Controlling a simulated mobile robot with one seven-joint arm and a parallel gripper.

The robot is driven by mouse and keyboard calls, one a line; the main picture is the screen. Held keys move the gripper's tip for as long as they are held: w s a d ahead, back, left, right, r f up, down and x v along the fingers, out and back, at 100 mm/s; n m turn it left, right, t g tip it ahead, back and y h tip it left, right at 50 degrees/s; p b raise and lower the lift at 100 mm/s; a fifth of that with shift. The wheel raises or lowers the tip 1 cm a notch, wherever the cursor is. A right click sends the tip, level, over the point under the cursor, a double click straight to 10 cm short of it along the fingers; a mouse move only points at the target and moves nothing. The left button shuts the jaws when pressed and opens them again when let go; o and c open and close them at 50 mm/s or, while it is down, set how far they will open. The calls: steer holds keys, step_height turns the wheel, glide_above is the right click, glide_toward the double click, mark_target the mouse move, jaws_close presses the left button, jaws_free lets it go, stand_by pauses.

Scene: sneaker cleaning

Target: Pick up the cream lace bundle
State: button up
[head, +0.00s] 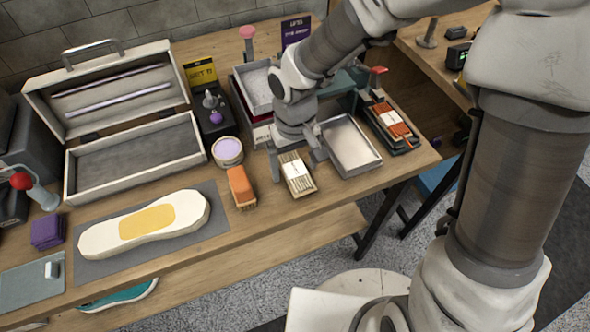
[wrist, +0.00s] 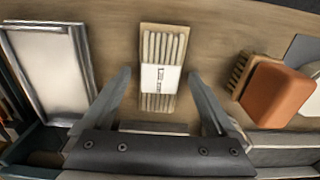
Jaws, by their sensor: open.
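The cream lace bundle (head: 296,174) lies flat on the wooden table in the head view, a bundle of cream strands with a white paper band. It also shows in the wrist view (wrist: 162,48), upright in the picture between my fingers. My gripper (head: 293,150) is just above and behind the bundle's far end. In the wrist view my gripper (wrist: 160,85) is open, with one finger on each side of the bundle's lower part. Nothing is held. Whether the fingers reach down to the bundle's height I cannot tell.
An orange brush (head: 241,186) lies left of the bundle. A shallow grey tray (head: 349,147) is close on the right. A purple-topped jar (head: 228,152) stands behind the brush. A white and yellow shoe form (head: 145,223) lies on a grey mat (head: 222,216). The table's front edge is near.

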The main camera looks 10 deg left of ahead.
steer(key=c, duration=1.3)
